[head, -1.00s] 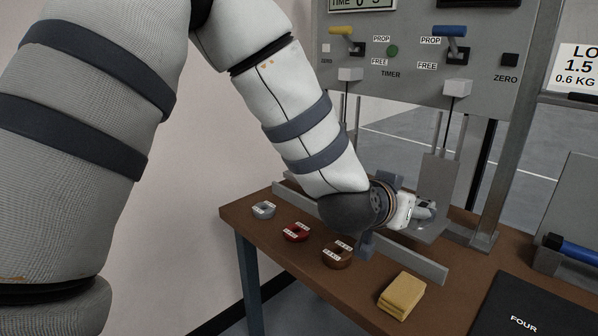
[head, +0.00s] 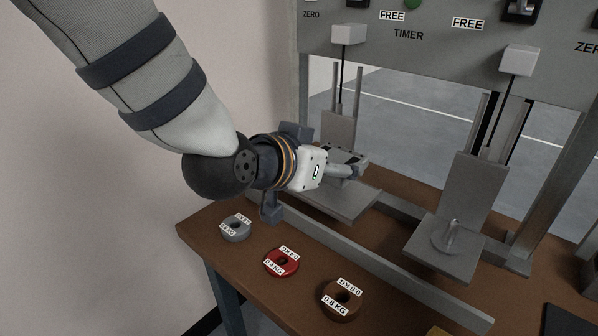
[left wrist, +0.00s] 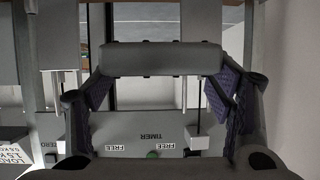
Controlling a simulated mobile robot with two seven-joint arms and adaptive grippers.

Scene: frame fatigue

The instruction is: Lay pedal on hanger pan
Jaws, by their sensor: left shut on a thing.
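My left gripper (head: 345,170) is shut on a small grey and dark piece, apparently the pedal (head: 350,157). In the left wrist view a grey bar (left wrist: 160,58) spans between the two finger pads. In the head view the gripper is in front of the left hanger, over its flat grey pan (head: 340,203). I cannot tell whether the pedal touches the pan. The gripper hides part of that pan. A second hanger pan (head: 428,255) with a short upright peg stands to the right and is empty. My right gripper is not in view.
Grey, red and brown weights (head: 235,229) (head: 281,262) (head: 341,299) lie along the brown bench's front. A low grey rail (head: 390,275) runs between them and the pans. Grey uprights and the timer panel (head: 430,30) stand behind.

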